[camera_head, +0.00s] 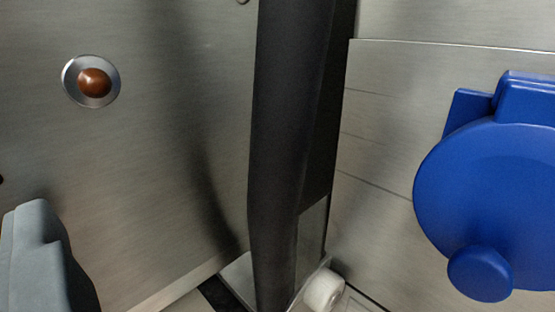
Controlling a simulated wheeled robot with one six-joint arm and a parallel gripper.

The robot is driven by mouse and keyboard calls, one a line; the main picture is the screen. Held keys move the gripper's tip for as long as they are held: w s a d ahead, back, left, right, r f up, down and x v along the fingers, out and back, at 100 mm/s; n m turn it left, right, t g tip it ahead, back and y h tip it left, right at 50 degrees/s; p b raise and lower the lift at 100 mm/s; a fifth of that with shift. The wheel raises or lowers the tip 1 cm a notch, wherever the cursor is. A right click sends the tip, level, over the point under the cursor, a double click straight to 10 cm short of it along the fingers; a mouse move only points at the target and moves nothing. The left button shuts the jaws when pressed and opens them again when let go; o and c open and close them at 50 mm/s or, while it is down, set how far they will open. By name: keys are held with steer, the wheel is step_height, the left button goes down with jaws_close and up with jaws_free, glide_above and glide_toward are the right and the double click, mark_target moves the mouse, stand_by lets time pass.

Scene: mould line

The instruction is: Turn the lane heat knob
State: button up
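A small round brown knob or button (95,82) sits in a bright metal ring on the brushed-metal panel (150,170) at the upper left. I cannot tell whether it is the lane heat knob; no label or pointer mark shows on it. No gripper fingers can be made out in this view, so I see nothing of my gripper touching the brown part.
A dark upright post (285,140) stands between the left panel and a second metal panel (375,150). A large blue rounded part (495,190) fills the right side. A grey stepped part (40,255) is at lower left. A white roller (323,290) sits low.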

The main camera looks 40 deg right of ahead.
steer(key=s+f, duration=0.1)
steer(key=s, duration=1.6)
steer(key=shift+s+f, duration=0.2)
steer(key=s+a+r+h, duration=0.1)
steer(key=s+a+r, duration=0.5)
steer(key=r, duration=0.3)
steer(key=s+a+r+h, duration=0.1)
steer(key=s+a+r, duration=0.5)
steer(key=r, duration=0.2)
steer(key=s+a+r+m, duration=0.1)
steer(key=s+a+r, duration=0.4)
steer(key=s, duration=0.3)
steer(key=s+a+r, duration=0.4)
steer(key=s, duration=0.4)
steer(key=s+a+r, duration=0.1)
steer(key=s+a, duration=0.3)
steer(key=s, duration=0.6)
steer(key=s+a+r, duration=0.2)
steer(key=s+a, duration=0.3)
steer(key=s, duration=0.5)
steer(key=s+a+f+y, duration=0.1)
steer(key=s+a+f, duration=0.1)
steer(key=s, duration=0.6)
steer(key=s+a+f+g+y, duration=0.1)
steer(key=s+f, duration=0.3)
steer(key=s, duration=0.5)
steer(key=shift+s+a, duration=0.25)
steer(key=shift+a, duration=0.5)
